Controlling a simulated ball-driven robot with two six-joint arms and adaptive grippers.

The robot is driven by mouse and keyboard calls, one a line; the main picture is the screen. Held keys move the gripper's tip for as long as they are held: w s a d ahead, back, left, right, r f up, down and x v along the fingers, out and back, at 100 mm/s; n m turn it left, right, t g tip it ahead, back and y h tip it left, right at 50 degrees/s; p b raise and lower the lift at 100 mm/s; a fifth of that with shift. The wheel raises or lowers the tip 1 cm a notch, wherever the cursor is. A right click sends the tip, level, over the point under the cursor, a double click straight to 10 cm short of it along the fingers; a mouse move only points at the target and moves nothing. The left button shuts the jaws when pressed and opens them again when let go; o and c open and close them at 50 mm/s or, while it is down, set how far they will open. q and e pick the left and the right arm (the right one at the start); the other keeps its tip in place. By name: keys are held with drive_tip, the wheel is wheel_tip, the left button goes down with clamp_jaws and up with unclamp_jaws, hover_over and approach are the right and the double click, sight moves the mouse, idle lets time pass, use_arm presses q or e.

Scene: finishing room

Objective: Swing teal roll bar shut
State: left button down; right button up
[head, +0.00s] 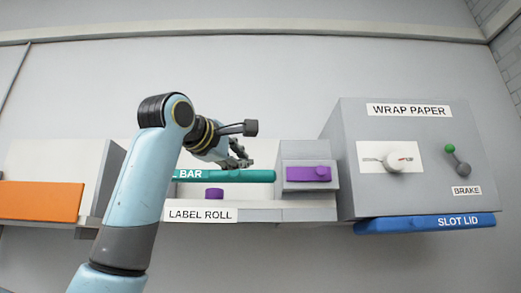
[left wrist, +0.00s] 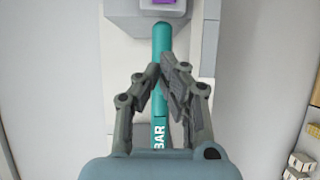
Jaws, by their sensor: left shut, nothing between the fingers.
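The teal roll bar (head: 248,176), lettered "BAR", lies level across the front of the label roll unit in the head view. Its right end is near the small grey block with the purple latch (head: 308,174). My left gripper (head: 243,163) is at the bar, just above it in the picture. In the left wrist view the bar (left wrist: 161,45) runs up the middle, and my left gripper's fingers (left wrist: 166,73) are shut with nothing between them, over the bar. I cannot tell whether they touch it. My right gripper is not in view.
A purple knob (head: 214,193) sits below the bar, above the "LABEL ROLL" sign (head: 200,214). To the right stands the grey wrap paper box (head: 430,190) with a white dial, a green-tipped brake lever and a blue slot lid (head: 425,224). An orange panel (head: 40,201) is at left.

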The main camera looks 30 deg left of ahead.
use_arm(q)
drive_tip(key=s+d+b, duration=0.2)
drive_tip(key=d, duration=0.4)
drive_tip(key=shift+s+d+r, duration=0.15)
drive_tip(key=shift+s+d, duration=0.25)
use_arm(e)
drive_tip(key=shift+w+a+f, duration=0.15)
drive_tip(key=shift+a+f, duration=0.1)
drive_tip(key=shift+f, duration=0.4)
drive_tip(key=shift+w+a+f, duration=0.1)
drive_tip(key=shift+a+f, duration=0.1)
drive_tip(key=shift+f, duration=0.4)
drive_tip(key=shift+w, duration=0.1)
